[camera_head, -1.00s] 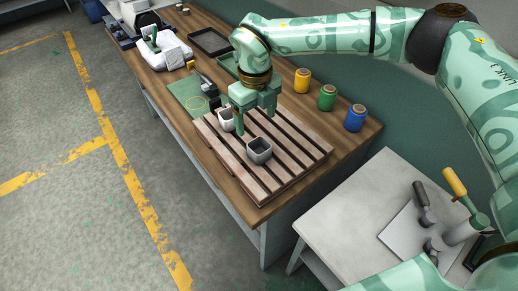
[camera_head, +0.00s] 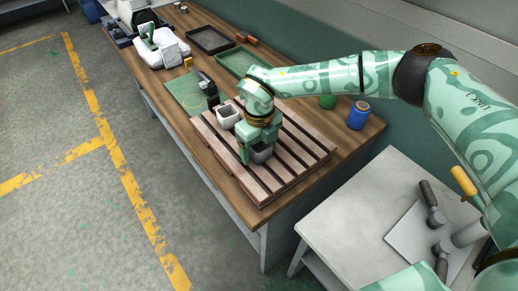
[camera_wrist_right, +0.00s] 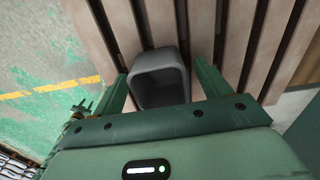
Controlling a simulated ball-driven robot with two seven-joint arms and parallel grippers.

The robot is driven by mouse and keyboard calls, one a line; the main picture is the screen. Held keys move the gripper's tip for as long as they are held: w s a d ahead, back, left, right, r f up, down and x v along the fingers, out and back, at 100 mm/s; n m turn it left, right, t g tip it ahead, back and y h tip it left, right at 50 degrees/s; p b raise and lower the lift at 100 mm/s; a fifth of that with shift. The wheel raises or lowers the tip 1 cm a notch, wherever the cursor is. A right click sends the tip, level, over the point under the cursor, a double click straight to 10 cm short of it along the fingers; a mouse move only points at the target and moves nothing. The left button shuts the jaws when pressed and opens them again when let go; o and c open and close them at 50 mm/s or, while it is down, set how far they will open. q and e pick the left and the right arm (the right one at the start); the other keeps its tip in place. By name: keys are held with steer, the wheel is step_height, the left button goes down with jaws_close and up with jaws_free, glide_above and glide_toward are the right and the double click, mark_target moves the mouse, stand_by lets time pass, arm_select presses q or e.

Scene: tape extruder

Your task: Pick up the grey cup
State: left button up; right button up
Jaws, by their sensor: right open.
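The dark grey square cup (camera_head: 263,154) stands on the slatted wooden rack (camera_head: 314,150) on the workbench, partly hidden by my right gripper. My right gripper (camera_head: 256,148) is over it, pointing down. In the right wrist view the grey cup (camera_wrist_right: 160,82) lies between the two green fingers of the open gripper (camera_wrist_right: 161,76), with a gap on either side. A lighter, whitish cup (camera_head: 228,117) stands on the rack just to the left of the gripper. My left gripper is not in view.
A blue jar (camera_head: 358,116) and a green jar (camera_head: 327,101) stand behind the rack, near my right arm. A black tool (camera_head: 208,88) and a green mat (camera_head: 184,93) lie beyond the whitish cup. A side table (camera_head: 340,215) holds hand tools.

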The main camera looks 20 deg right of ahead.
steer(key=c, duration=1.1)
steer(key=shift+o, duration=0.2)
steer(key=shift+r, duration=0.15)
